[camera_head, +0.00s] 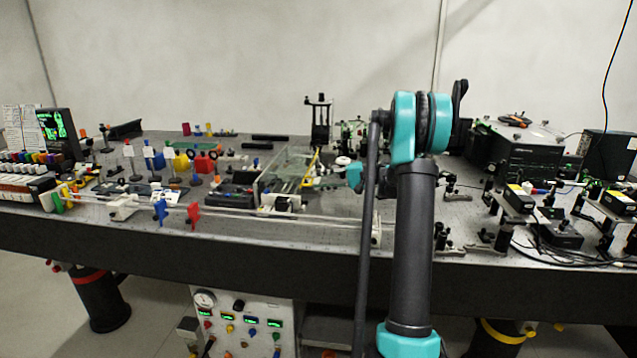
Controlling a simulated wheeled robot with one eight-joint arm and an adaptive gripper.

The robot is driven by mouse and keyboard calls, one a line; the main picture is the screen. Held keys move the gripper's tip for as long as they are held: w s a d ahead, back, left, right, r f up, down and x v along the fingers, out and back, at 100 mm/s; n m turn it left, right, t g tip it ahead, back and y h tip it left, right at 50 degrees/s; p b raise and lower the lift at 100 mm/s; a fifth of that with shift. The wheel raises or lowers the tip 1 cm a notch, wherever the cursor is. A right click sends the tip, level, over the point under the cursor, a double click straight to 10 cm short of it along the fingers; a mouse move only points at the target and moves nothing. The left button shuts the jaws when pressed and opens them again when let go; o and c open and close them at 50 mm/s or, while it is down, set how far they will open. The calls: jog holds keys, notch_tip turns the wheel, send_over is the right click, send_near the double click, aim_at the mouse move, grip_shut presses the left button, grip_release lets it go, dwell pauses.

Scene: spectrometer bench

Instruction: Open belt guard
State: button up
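No part is clearly marked as the belt guard. A clear, see-through panel or cover (273,177) stands upright on the bench left of my arm; it may be the guard, but I cannot tell for sure. A black device with a small motor-like block (282,203) sits just in front of it. A long pale rail (240,217) runs along the front edge, with a blue clip (160,212) and a red clip (194,215) near it. My arm rises in front of the bench right of centre. My gripper's fingers do not show; a teal part peeks out behind the arm.
The dark optical bench (130,240) is crowded. Black instrument boxes (525,155) and small optics with cables fill the right. A monitor (58,128) and colourful vials stand at left. A gauge panel (240,320) is below the bench. My arm hides part of the middle.

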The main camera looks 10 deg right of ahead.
jog(key=shift+w+a+f, duration=0.1)
jog(key=shift+w+a, duration=0.05)
jog(key=shift+a, duration=0.3)
grip_shut()
